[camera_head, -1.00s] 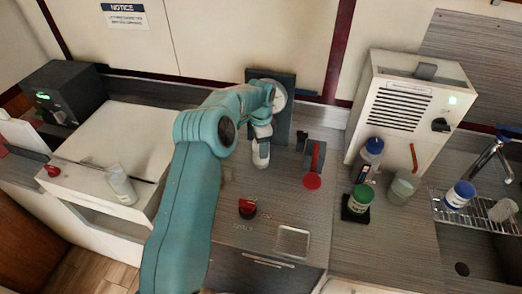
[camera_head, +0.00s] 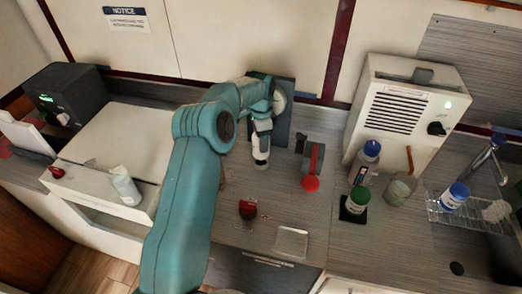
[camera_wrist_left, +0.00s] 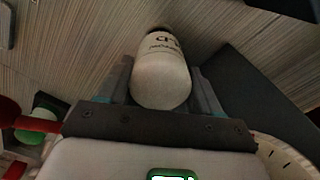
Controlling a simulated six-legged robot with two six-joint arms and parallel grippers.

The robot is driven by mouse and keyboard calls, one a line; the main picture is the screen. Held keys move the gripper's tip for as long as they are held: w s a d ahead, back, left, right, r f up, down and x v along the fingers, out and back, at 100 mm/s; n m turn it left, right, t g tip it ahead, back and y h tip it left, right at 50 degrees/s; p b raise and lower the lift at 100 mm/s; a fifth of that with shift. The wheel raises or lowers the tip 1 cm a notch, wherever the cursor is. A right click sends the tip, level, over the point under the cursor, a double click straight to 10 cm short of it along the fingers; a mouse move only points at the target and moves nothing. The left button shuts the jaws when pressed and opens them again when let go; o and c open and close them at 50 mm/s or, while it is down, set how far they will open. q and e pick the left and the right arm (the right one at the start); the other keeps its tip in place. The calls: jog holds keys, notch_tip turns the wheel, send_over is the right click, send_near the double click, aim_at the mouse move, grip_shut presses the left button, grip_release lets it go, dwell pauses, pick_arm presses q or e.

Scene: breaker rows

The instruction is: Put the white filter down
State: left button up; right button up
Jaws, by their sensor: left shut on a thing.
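The white filter (camera_wrist_left: 162,80) is a small white cylinder with dark lettering near one end. My left gripper (camera_wrist_left: 163,92) is shut on it, one finger on each side. In the head view the left gripper (camera_head: 262,138) points down over the counter, and the white filter (camera_head: 261,155) shows below its fingers. I cannot tell whether the filter's lower end touches the counter. My right gripper is not in view.
A dark upright panel with a round dial (camera_head: 279,102) stands just behind the gripper. A red-knobbed device (camera_head: 312,168) is to the right, a red knob (camera_head: 248,209) nearer the front. A green-capped jar (camera_head: 356,201) stands further right. Counter between them is bare.

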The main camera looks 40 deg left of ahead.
pick_arm(q)
jog(key=shift+r, duration=0.55)
